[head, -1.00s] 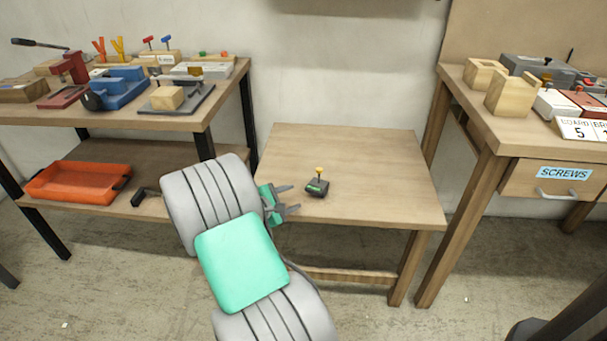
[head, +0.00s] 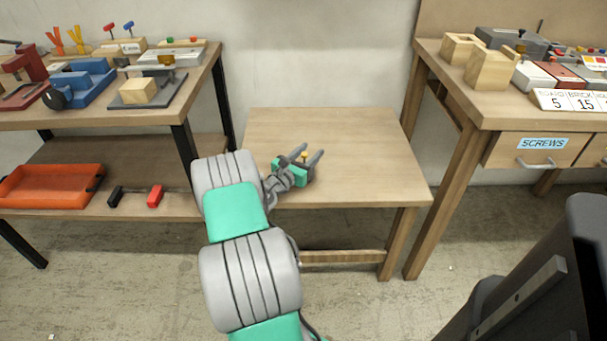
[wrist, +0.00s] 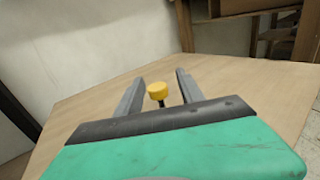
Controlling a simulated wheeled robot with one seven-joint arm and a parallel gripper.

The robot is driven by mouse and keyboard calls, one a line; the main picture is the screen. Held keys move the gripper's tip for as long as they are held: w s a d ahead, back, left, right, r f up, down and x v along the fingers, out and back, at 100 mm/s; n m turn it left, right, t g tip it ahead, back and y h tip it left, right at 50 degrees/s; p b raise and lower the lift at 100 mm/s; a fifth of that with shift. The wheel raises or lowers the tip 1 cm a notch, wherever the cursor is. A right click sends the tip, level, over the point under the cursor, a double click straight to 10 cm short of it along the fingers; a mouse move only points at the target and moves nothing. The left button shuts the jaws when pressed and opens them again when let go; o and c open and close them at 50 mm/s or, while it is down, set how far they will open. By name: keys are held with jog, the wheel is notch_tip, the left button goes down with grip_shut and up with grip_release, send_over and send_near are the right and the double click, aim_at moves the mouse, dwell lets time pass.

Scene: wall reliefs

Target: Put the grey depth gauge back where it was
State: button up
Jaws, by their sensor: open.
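The grey depth gauge (head: 304,156) stands on the low wooden table (head: 380,170), a small dark body with a yellow knob on a stem. My gripper (head: 313,152) is over the table at the gauge, its two fingers spread and pointing toward the back. In the wrist view the yellow knob (wrist: 157,90) stands between the open fingers (wrist: 158,82), with a gap on each side. My gripper hides most of the gauge's body. I cannot tell whether the fingers touch it.
At left, a shelf bench carries clamps and blocks, with an orange tray (head: 50,186) and a red-handled tool (head: 155,196) below. At right, a taller bench has wooden blocks (head: 490,68), number cards (head: 570,100) and a SCREWS drawer (head: 530,150). The low table's rest is bare.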

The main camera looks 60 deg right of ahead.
jog(key=shift+c, duration=0.4)
grip_shut()
dwell(0.9)
